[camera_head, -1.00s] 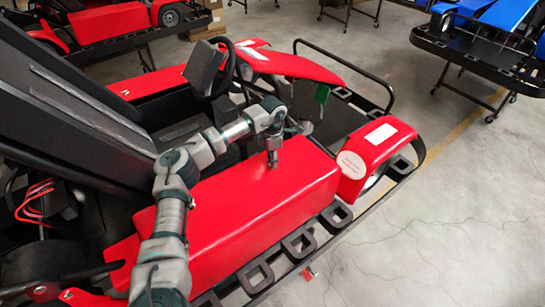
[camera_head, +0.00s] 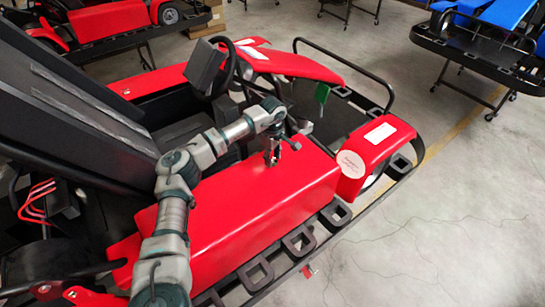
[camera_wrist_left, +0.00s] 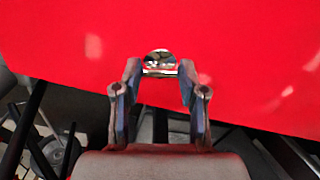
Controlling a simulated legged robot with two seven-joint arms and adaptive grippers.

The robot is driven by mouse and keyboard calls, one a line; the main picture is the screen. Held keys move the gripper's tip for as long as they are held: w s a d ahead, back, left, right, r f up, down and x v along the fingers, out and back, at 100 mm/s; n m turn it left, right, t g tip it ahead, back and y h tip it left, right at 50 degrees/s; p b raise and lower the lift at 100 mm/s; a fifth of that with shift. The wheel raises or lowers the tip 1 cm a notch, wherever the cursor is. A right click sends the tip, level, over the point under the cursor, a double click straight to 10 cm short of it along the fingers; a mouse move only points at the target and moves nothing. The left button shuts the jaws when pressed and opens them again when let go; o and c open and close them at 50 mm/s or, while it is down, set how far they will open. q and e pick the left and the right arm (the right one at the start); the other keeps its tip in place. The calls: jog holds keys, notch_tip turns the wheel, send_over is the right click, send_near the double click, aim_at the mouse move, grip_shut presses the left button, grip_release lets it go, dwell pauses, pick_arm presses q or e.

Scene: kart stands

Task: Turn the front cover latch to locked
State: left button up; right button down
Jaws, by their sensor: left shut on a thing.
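The red cover (camera_head: 250,215) is the long box-like side panel of the kart in the head view, and it fills the top of the left wrist view (camera_wrist_left: 230,60). The latch (camera_wrist_left: 160,62) is a small shiny metal round piece with a flat bar on the red surface. My left gripper (camera_wrist_left: 160,72) has its two fingers on either side of the latch and is shut on it. In the head view my left gripper (camera_head: 272,160) points down at the cover's top, and the latch is hidden there. I cannot read the latch's setting. My right gripper is not in view.
The kart's steering wheel (camera_head: 228,65) and black seat (camera_head: 75,110) are beside my arm. A black bumper rail (camera_head: 298,241) runs along the near side. The red front fender (camera_head: 375,150) carries a round white label. Open grey floor (camera_head: 440,230) lies at right.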

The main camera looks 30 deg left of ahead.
aim_at(273, 158)
pick_arm(q)
jog(key=shift+w+r+m, duration=0.15)
jog(key=shift+r+m, duration=0.05)
jog(key=shift+m, duration=1.1)
jog(key=o, duration=0.9)
jog(key=shift+o, duration=1.2)
jog(key=shift+f, duration=0.15)
notch_tip(273, 158, up, 12)
jog(key=shift+a+f, duration=0.1)
jog(key=shift+f, duration=0.05)
